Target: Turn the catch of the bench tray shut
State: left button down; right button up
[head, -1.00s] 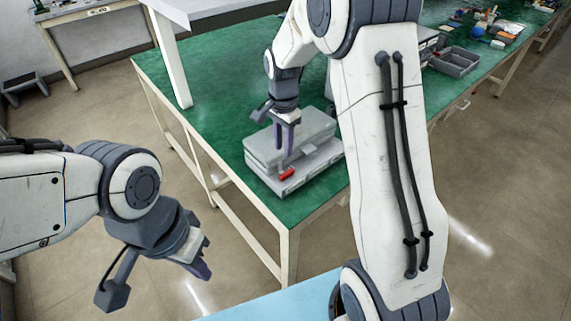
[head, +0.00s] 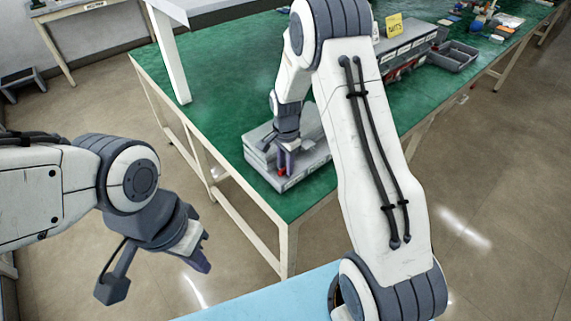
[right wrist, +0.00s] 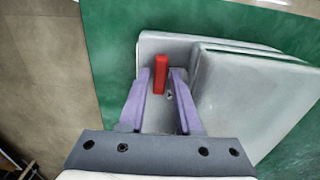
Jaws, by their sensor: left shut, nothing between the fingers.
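The bench tray (head: 312,160) is a grey, lidded box near the front corner of the green bench. Its red catch (head: 283,171) is on the front side, mostly hidden by my right gripper (head: 288,163) in the head view. In the right wrist view the red catch (right wrist: 160,74) stands between the purple fingertips of my right gripper (right wrist: 161,73). Those fingers are apart, one on each side of the catch, with narrow gaps; I cannot tell whether either touches it. My left gripper (head: 204,265) is shut and empty, over the floor left of the bench.
A grey parts box with a yellow sign (head: 394,25) and an open grey bin (head: 452,56) stand further back on the green bench (head: 225,85). A white post (head: 170,55) rises at the bench's left. A light blue surface (head: 260,300) is in front.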

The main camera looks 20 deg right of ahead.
grip_shut()
jog(key=shift+n, duration=0.4)
jog(key=n, duration=0.3)
jog(key=shift+n+p, duration=0.35)
jog(key=shift+n, duration=0.05)
jog(key=n, duration=0.4)
jog(key=shift+n, duration=0.3)
jog(key=n, duration=0.4)
jog(key=shift+p, duration=0.35)
jog(key=n, duration=0.4)
jog(key=shift+n, duration=0.3)
